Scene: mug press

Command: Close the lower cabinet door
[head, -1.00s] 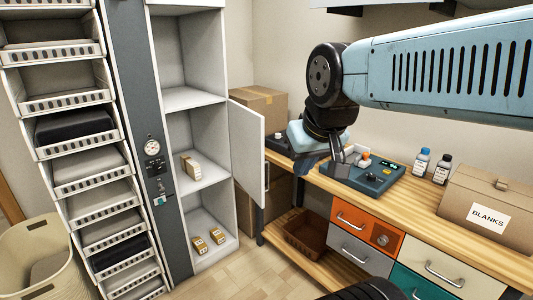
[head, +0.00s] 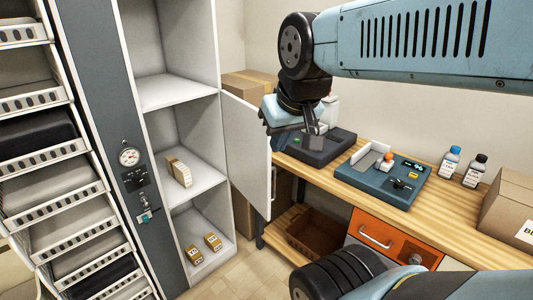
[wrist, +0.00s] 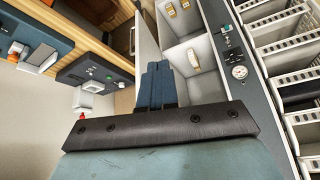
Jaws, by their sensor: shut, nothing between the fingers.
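The lower cabinet door (head: 246,150) is a white panel standing open at the right side of the tall white cabinet (head: 178,92). Its slim handle (head: 273,184) is near the free edge. My gripper (head: 270,129) is beside the top of that free edge in the head view, partly hidden by its own wrist. In the wrist view my blue fingers (wrist: 157,68) are together and empty, pointing toward the door (wrist: 146,38) and the open compartments. I cannot tell whether they touch the door.
The open compartments hold small boxes (head: 178,172). A wooden bench (head: 330,175) with a teal device (head: 383,178) and a dark device (head: 318,149) stands to the right. Cardboard boxes (head: 246,84) stand behind the door. A rack of trays (head: 45,190) is on the left.

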